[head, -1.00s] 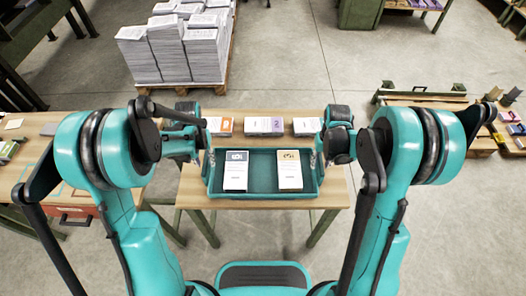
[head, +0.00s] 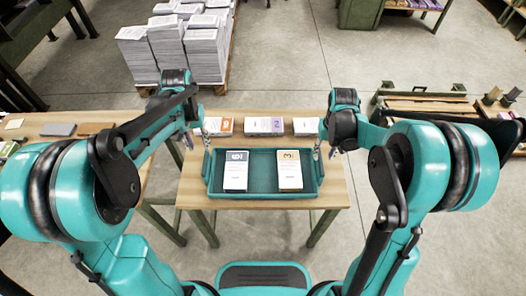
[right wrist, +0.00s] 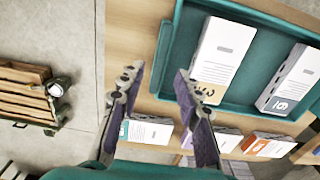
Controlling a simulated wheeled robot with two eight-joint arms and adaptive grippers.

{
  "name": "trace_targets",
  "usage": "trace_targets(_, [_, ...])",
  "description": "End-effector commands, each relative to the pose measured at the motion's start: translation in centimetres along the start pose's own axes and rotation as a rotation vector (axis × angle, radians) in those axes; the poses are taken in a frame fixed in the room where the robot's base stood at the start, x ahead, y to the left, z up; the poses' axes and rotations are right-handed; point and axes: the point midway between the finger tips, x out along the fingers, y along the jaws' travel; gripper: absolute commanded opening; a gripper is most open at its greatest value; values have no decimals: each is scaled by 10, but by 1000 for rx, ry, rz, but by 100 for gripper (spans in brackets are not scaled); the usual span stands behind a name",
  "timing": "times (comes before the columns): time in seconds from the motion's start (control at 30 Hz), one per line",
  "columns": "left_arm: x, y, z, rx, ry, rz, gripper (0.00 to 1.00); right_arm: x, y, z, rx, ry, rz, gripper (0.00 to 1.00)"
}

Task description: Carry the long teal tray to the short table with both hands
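The long teal tray (head: 262,195) lies flat on the wooden table in front of me. It holds a white booklet stack with a grey label (head: 236,176) on the left and one with a yellow-brown label (head: 289,176) on the right. My left gripper (head: 197,138) is above the tray's far left corner, its small fingers apart and empty. My right gripper (head: 326,151) is beside the tray's right end.
Three booklet stacks (head: 264,125) line the table's (head: 335,195) far edge behind the tray. Another wooden table (head: 90,128) stands at left. A pallet with tall paper stacks (head: 183,45) is behind, and low wooden racks (head: 430,105) are at right. Floor between them is open.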

Motion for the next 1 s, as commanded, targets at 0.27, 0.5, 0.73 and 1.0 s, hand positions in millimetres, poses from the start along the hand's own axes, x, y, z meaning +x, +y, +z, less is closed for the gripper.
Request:
trace_targets(0.27, [0, 0, 0, 0, 0, 0, 34, -48, 0, 0, 0, 0, 0, 34])
trace_targets(0.5, [0, 0, 0, 0, 0, 0, 34, -58, 0, 0, 0, 0, 0, 34])
trace_targets(0.73, [0, 0, 0, 0, 0, 0, 34, -58, 0, 0, 0, 0, 0, 34])
trace_targets(1.0, [-2, 0, 2, 0, 6, 0, 34, -60, 0, 2, 0, 7, 0, 34])
